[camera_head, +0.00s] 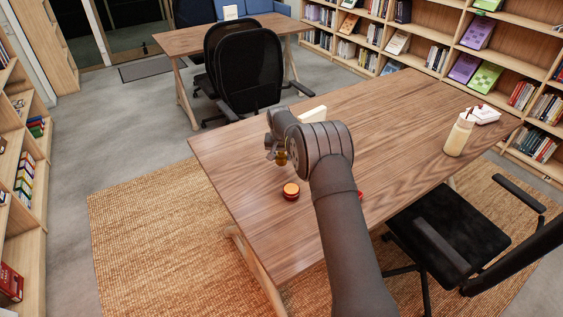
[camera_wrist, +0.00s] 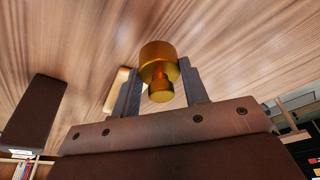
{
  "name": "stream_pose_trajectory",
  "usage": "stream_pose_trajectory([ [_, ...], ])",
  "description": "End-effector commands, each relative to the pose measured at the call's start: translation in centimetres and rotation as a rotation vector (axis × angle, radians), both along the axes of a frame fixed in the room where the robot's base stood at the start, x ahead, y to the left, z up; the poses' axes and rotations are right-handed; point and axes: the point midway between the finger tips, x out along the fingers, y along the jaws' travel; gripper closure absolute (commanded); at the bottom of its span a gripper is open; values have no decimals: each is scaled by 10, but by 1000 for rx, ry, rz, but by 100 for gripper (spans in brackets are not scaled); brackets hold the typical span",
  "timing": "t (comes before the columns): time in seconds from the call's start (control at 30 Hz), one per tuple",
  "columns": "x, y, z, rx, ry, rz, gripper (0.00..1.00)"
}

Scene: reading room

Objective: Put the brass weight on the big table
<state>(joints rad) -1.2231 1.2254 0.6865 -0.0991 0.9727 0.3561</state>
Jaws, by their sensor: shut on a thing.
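The brass weight (camera_wrist: 158,58) is a gold-coloured cylinder with a smaller knob. My gripper (camera_wrist: 160,75) is shut on it, one dark finger on each side of it in the wrist view. In the head view, the weight (camera_head: 281,158) shows small beneath my gripper (camera_head: 279,152), over the left part of the big wooden table (camera_head: 400,115). The table's wood grain (camera_wrist: 60,40) fills much of the wrist view. A gap seems to lie between weight and tabletop, but its size is hard to tell.
A round red-and-orange item (camera_head: 291,192) stands on the table just below my gripper in the picture. A cream block (camera_head: 313,114) is behind it. The table's middle is clear.

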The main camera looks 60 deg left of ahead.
Motion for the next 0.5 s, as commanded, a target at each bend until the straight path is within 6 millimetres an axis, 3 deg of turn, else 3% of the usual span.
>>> stream_pose_trajectory([
  [0.2, 0, 0, -30, 0, 0, 1, 100],
  [0.5, 0, 0, -32, 2, 0, 0, 100],
])
